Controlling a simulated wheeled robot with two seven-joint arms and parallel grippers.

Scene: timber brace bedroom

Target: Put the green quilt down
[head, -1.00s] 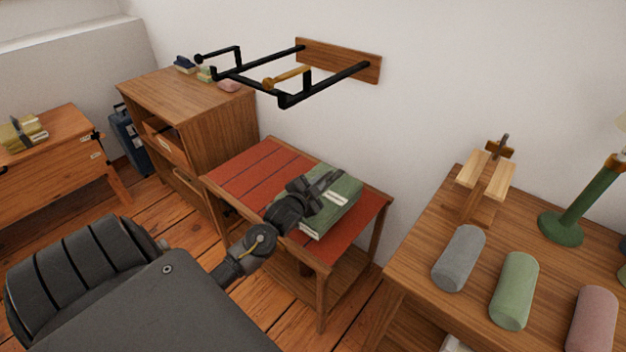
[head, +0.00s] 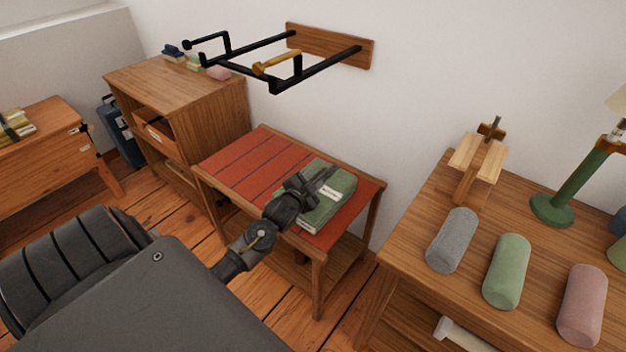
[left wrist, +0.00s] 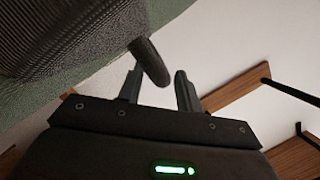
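The green quilt (head: 340,207) is a folded bundle with a pale label. It lies on the red-slatted top of a small wooden table (head: 243,163), toward the right end. My left gripper (head: 328,178) is over the quilt's upper side. In the left wrist view the left gripper (left wrist: 160,78) has its fingers apart, with a dark rounded strap or handle (left wrist: 149,58) between them and gaps beside it. My right gripper is in neither view.
A black wall rack (head: 300,75) juts out above the table's back. A wooden cabinet (head: 185,95) stands left. The right table (head: 405,245) holds grey, green and pink rolls, a wooden stand and a green lamp (head: 570,185). The red top's left part is clear.

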